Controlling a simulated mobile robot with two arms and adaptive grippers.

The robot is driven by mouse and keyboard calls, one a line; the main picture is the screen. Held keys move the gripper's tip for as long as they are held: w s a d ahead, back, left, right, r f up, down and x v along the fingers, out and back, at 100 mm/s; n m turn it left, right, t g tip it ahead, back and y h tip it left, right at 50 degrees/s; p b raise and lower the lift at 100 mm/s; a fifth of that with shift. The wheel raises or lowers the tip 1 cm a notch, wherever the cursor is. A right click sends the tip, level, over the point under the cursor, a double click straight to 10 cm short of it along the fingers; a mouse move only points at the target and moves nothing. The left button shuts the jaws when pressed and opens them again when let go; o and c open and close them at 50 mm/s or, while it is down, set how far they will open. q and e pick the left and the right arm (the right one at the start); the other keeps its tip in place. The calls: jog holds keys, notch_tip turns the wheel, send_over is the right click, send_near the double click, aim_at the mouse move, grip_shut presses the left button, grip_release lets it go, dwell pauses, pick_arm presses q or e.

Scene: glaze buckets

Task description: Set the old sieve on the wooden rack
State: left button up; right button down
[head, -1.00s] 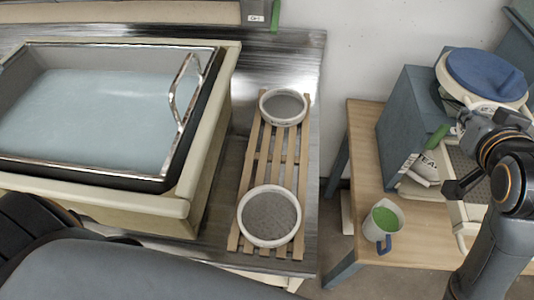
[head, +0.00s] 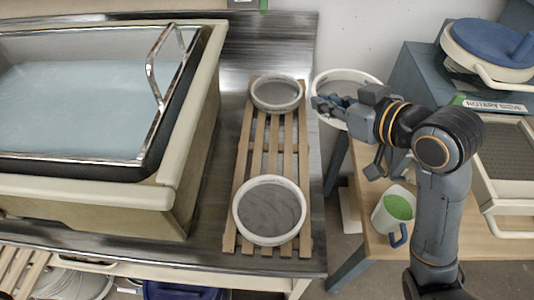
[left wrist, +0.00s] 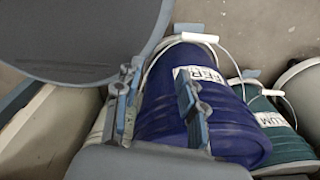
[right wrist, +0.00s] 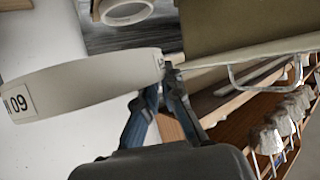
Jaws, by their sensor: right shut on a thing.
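A round white-rimmed sieve (head: 345,77) with grey mesh is held by my right gripper (head: 332,101), right of the rack and apart from it. In the right wrist view my right gripper (right wrist: 163,80) pinches the wall of this sieve (right wrist: 85,85), which bears a number label. The slatted wooden rack (head: 243,165) stands on the metal counter. Two other white sieves rest on it, one at its far end (head: 276,94) and a bigger one at its near end (head: 269,210). Between them lie bare slats. My left gripper (left wrist: 158,95) is open in the left wrist view.
A basin of pale liquid (head: 85,110) with a metal handle stands left of the rack. A blue bucket (left wrist: 200,125) shows behind my left fingers.

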jog(key=s+a+f+n+g+y+b, duration=0.3)
jog(key=s+a+n+g, duration=0.15)
jog(key=s, duration=0.25)
jog(key=s+a+f+n+g+y+b, duration=0.2)
jog(key=s+a+n+g+b, duration=0.15)
jog(key=s+n+g, duration=0.25)
jog(key=p, duration=0.2)
send_over(273, 166)
jog(key=f, duration=0.9)
jog(key=shift+s, duration=0.4)
jog(key=shift+w+f, duration=0.2)
jog(key=f+p, duration=0.1)
jog(key=f, duration=0.2)
jog(key=shift+w, duration=0.2)
jog(key=shift+f, duration=0.35)
